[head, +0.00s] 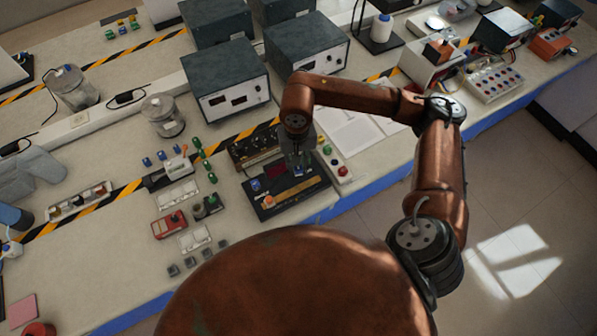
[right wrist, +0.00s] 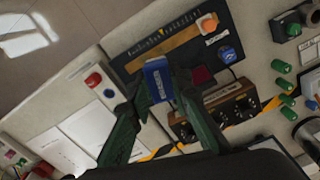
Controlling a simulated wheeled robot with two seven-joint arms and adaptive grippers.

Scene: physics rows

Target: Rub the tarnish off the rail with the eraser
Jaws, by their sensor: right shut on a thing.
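A dark board (head: 316,193) lies near the bench's front edge, with a thin brass-coloured rail (head: 298,188) along it. The rail also shows in the right wrist view (right wrist: 178,42); I cannot make out how much tarnish is on it. My right gripper (head: 298,168) is over the board, pointing down. In the right wrist view its green fingers (right wrist: 165,95) are shut on a blue-and-white eraser (right wrist: 157,78). The eraser is close beside the rail; whether it touches is unclear. My left gripper is out of view.
The board also bears an orange block (head: 268,202), a blue round part (head: 256,185) and a dark red square (right wrist: 201,75). A knobbed box (head: 254,148) stands behind it, a button strip (head: 334,160) to its right. Small parts crowd the left.

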